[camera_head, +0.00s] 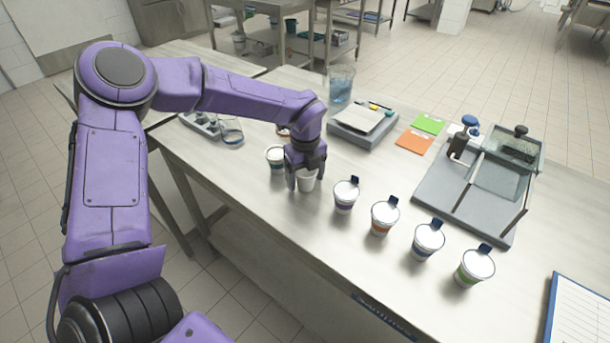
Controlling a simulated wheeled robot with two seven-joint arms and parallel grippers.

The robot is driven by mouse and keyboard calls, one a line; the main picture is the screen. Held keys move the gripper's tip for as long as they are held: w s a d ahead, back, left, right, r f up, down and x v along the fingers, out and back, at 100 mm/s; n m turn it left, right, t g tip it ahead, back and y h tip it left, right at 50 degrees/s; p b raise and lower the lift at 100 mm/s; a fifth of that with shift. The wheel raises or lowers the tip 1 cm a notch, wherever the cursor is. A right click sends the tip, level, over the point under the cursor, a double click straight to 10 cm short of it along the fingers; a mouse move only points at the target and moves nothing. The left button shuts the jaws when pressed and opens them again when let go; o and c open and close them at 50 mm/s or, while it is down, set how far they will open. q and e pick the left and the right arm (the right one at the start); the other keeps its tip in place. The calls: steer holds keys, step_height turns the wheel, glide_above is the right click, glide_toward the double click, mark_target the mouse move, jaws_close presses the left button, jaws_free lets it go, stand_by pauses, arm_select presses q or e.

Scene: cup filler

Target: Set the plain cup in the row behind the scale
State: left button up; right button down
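The plain white cup (306,183) is at the table's front, between the fingers of my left gripper (306,178). The fingers appear to touch its sides, and the gripper hides part of it. Whether its base rests on the table is hard to tell. A grey device with a pale plate on top (352,128), which looks like the scale, stands farther back to the right of the gripper. A row of several lidded cups with dark tabs, the nearest to the gripper being one (345,195), runs along the front to the right. My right gripper is not in view.
Orange (414,141) and green (429,124) cards and a grey fixture (455,195) lie right.

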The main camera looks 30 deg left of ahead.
arm_select(q)
steer(key=shift+o, duration=0.6)
steer(key=shift+w, duration=0.1)
step_height(320, 180, up, 12)
steer(key=shift+r+b, duration=0.2)
steer(key=shift+b, duration=0.15)
